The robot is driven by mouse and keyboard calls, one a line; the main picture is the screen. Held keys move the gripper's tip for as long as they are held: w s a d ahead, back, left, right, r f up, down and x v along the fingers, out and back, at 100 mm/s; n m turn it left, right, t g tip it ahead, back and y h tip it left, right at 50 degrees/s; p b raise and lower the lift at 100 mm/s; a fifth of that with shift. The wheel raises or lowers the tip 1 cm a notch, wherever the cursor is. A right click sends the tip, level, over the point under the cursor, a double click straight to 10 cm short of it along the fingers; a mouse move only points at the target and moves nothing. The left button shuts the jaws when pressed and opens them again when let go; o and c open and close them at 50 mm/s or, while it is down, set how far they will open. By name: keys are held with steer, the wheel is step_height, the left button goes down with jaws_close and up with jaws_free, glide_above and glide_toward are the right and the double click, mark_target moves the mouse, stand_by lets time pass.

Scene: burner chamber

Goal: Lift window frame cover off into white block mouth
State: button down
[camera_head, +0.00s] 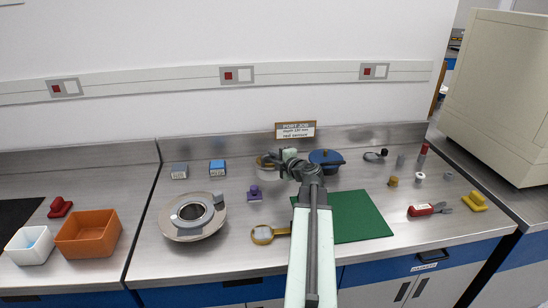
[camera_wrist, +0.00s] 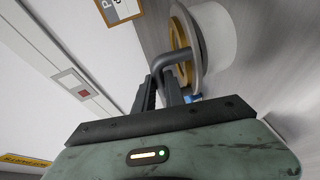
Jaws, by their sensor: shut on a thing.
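My gripper (camera_head: 282,160) is at the back middle of the steel bench. In the wrist view its dark fingers (camera_wrist: 166,88) are shut on a bent grey handle (camera_wrist: 182,57). The handle stands out from a round brass-coloured window frame cover (camera_wrist: 179,42) with a pale rim. A white round block (camera_wrist: 218,38) is right beside the cover; I cannot tell whether the two touch. In the head view the white block (camera_head: 266,174) is partly hidden by my gripper.
A blue lidded pot (camera_head: 326,161) stands close right of my gripper. A purple block (camera_head: 254,193), brass round tool (camera_head: 264,235) and steel dish (camera_head: 170,225) lie nearer. The green mat (camera_head: 362,222) is clear on its right. A small sign (camera_head: 295,130) stands behind.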

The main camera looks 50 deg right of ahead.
steer(key=shift+f+b, duration=0.45)
steer(key=shift+f, duration=0.15)
steer(key=c, duration=1.3)
jaws_free()
steer(key=p+v, duration=0.1)
steer(key=v, duration=0.6)
steer(key=shift+s+p, duration=0.35)
steer(key=shift+p, duration=0.05)
